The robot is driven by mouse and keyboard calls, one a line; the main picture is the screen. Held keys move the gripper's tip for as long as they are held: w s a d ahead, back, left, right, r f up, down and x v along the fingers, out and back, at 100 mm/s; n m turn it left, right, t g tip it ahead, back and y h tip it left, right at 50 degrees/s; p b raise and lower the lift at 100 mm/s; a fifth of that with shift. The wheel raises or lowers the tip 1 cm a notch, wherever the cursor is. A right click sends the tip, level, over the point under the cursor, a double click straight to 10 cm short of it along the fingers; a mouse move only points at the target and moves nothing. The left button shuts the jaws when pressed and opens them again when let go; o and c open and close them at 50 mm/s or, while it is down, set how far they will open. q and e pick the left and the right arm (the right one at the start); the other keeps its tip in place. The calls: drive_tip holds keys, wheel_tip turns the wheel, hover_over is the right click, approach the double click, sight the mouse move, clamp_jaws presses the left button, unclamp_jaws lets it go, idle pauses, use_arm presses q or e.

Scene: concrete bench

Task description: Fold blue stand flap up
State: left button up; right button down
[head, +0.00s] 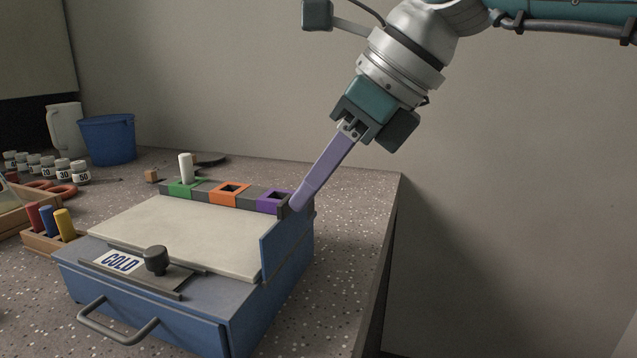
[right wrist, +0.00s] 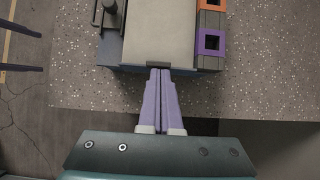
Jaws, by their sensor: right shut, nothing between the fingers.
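The blue stand (head: 205,318) is a box on the bench with a pale slab on top. Its blue flap (head: 283,248) is a panel along the right side, standing roughly upright with its upper edge above the slab. My right gripper (head: 298,205) is shut and empty, reaching down from the upper right. Its purple fingertips are at the flap's upper edge, by a dark tab; in the right wrist view they meet the stand's edge at this tab (right wrist: 160,66). I cannot tell whether they press on it. My left gripper (right wrist: 40,48) shows only as two separated dark fingers at the left edge.
Behind the slab are green, orange and purple (head: 273,202) sockets. A blue bucket (head: 107,140) stands at the back left. The bench's right strip is clear.

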drive_tip(key=shift+a+r, duration=0.2)
drive_tip(key=shift+a, duration=0.15)
idle(0.4)
drive_tip(key=shift+r, duration=0.25)
wheel_tip(320, 180, up, 9)
drive_tip(key=d+p, duration=0.2)
drive_tip(key=p, duration=0.5)
drive_tip(key=shift+s+d, duration=0.3)
drive_tip(key=shift+d, duration=0.05)
